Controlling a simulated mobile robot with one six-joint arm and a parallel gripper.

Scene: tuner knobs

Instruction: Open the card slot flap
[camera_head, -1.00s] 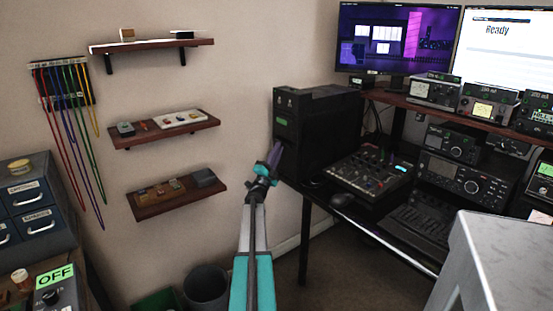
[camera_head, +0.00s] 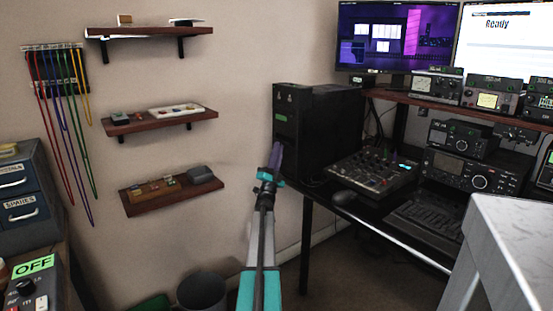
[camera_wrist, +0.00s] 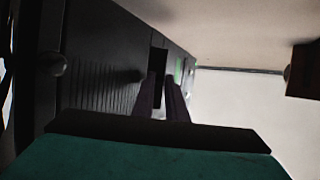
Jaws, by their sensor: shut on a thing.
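A black tower case (camera_head: 325,118) with a green label (camera_head: 281,119) on its front stands at the left end of the desk. My gripper (camera_head: 276,150) reaches up to the front face of the case, below the green label. In the wrist view, my two dark fingers (camera_wrist: 160,84) close around a narrow black piece at the case front, which looks like the card slot flap (camera_wrist: 158,68). The green label (camera_wrist: 178,70) shows just right of it. The fingers hide most of the flap in the head view, and I cannot tell its angle well.
Three wall shelves (camera_head: 172,193) with small items are left of my arm. A mixer (camera_head: 371,171), mouse (camera_head: 344,198) and keyboard (camera_head: 425,220) lie on the desk. A pale grey surface (camera_head: 515,235) juts in at the lower right. A bin (camera_head: 203,290) stands on the floor.

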